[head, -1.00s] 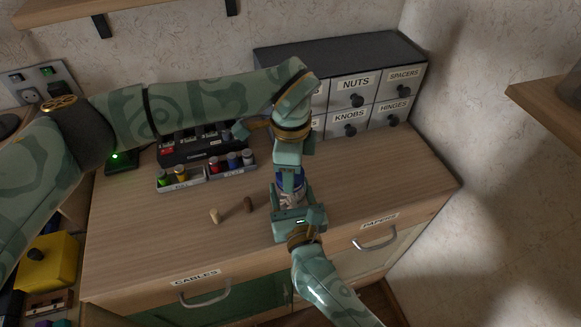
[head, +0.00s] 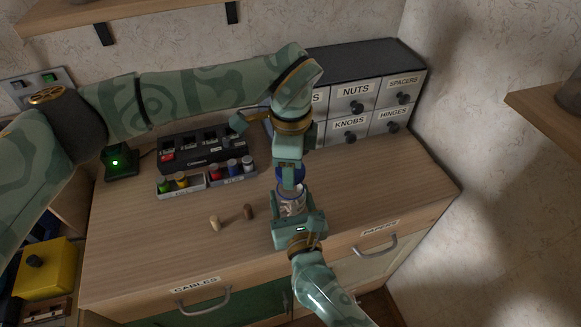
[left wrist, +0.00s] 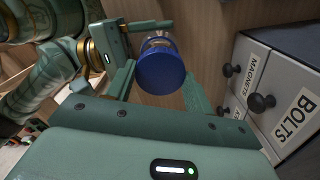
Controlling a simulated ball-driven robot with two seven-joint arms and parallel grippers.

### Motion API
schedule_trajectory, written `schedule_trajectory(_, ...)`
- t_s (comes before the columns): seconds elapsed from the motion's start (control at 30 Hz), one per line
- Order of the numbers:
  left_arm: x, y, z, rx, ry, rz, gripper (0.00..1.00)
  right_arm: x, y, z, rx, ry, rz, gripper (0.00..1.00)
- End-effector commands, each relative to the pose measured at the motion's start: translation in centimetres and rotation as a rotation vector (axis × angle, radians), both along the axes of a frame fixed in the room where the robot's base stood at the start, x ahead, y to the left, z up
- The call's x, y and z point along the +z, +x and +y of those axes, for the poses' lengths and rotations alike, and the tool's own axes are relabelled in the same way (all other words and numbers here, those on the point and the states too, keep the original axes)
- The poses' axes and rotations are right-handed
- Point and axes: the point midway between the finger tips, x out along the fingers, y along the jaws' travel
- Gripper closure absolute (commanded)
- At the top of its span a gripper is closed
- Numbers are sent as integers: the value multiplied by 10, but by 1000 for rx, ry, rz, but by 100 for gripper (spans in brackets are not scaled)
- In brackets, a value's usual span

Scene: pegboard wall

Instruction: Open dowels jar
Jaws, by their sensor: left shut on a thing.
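The dowels jar (head: 291,203) is a clear jar with pale pieces inside, upright near the front middle of the bench. My right gripper (head: 297,222) comes from the front and is shut around the jar's body. Its blue lid (head: 289,175) is raised just above the jar's mouth, in the grip of my left gripper (head: 291,168), which points down from above. In the left wrist view the round lid (left wrist: 161,71) sits between the left fingers, and my right gripper (left wrist: 113,48) shows beyond it. The lid hides most of the jar there.
A light peg (head: 214,222) and a brown peg (head: 248,212) lie left of the jar. Small trays of coloured bottles (head: 181,186) and a black charger (head: 203,152) stand behind. A labelled drawer cabinet (head: 365,75) is at the back right. The bench's right side is clear.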

Motion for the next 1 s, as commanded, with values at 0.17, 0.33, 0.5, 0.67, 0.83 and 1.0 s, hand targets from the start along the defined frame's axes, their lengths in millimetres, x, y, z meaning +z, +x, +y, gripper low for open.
schedule_trajectory(0.17, 23, 0, 0, 1, 1, -2, 75, -1, 0, 0, 0, -1, 1, 100)
schedule_trajectory(0.33, 24, 0, 0, 1, 1, 1, 75, -1, 0, 0, 0, -1, 1, 100)
schedule_trajectory(0.5, 24, 0, 0, 1, 0, 1, 75, 0, 0, 0, 0, -1, 1, 18)
schedule_trajectory(0.67, 24, 0, 0, 1, 0, 1, 75, 0, 0, 0, 0, 0, 1, 18)
schedule_trajectory(0.83, 25, 0, 0, 1, 1, 0, 75, -1, -8, -2, 0, -1, 2, 18)
schedule_trajectory(1.0, 28, 0, 0, 1, 1, -1, 75, -1, -40, -9, 1, -2, 3, 18)
